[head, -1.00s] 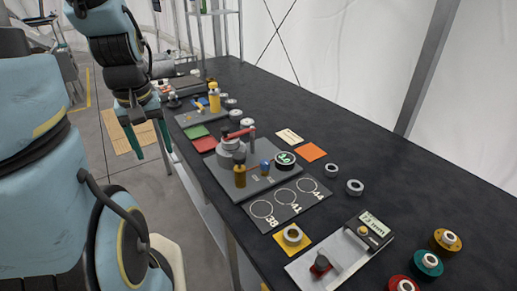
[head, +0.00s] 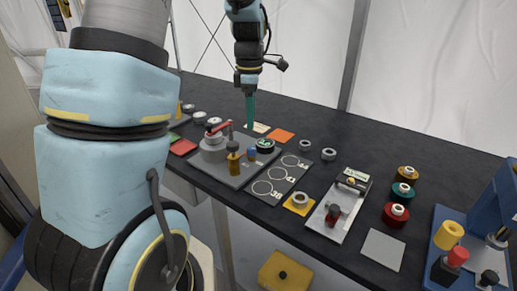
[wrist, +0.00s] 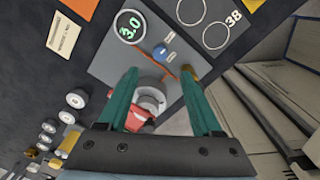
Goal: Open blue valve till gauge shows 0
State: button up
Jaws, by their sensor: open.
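The blue valve (head: 252,154) is a small blue knob on a grey plate (head: 222,171) on the bench. In the wrist view the blue valve (wrist: 160,52) lies just beyond my fingertips, near the picture's middle. The round gauge (head: 265,145) sits beside it; in the wrist view the gauge (wrist: 130,27) has a dark face with green-white digits that seem to read 3.0. My gripper (head: 250,123) points down above the plate, apart from the valve. In the wrist view my gripper (wrist: 160,70) has its two green fingers spread with nothing held between them.
A grey fixture with a red handle (head: 219,127) and a brass-coloured cylinder (head: 233,166) stand close to the valve. A dark panel with white circles (head: 276,181) lies to the right. A device with a display (head: 339,207) and coloured spools (head: 395,215) stand further right.

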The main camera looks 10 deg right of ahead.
aim_at(251, 147)
notch_tip(251, 147, down, 10)
jog(key=p, duration=0.2)
jog(key=shift+w+f+p, duration=0.15)
jog(key=shift+f+p, duration=0.05)
jog(key=shift+p, duration=0.1)
grip_shut()
dwell(0.4)
